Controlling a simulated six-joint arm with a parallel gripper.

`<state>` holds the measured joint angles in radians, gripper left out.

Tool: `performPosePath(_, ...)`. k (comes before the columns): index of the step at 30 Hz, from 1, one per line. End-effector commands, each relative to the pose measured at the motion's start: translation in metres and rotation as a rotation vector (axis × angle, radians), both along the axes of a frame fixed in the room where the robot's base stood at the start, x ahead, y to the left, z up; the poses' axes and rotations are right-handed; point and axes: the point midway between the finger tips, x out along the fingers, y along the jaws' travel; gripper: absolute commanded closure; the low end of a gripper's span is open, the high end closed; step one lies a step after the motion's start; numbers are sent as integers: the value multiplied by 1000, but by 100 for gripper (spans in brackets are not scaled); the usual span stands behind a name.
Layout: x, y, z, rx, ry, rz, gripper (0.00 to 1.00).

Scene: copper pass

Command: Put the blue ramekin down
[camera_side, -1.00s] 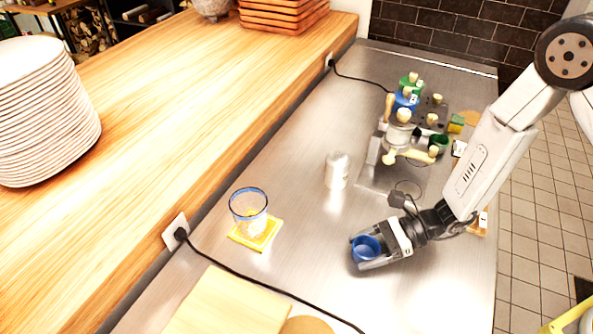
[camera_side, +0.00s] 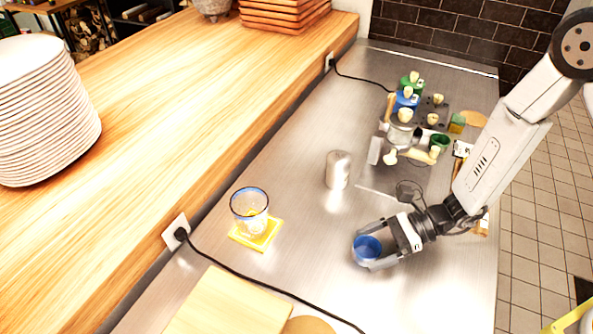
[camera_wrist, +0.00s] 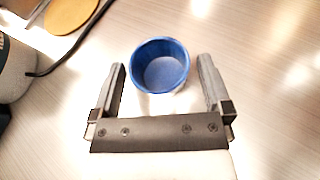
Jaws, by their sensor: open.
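The blue ramekin (camera_side: 367,248) stands upright on the steel counter (camera_side: 300,205) in the side view. In the wrist view the ramekin (camera_wrist: 160,66) is empty and sits between and slightly beyond the fingertips. My gripper (camera_side: 371,246) is open around it, with a gap on each side in the wrist view, where both fingers (camera_wrist: 160,80) show apart from its wall.
A glass (camera_side: 249,208) stands on a yellow coaster left of the ramekin. A metal canister (camera_side: 338,169) stands behind. A black cord (camera_side: 262,287) and a wooden board (camera_side: 228,303) lie front left. Counter around the ramekin is clear.

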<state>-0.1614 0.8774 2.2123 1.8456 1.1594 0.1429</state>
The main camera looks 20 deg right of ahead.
Motion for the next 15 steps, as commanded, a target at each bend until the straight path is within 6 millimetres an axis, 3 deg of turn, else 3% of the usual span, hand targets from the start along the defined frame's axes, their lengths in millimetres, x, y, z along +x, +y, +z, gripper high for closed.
performPosePath(15,-8,-65,28,4,-1,-4,0)
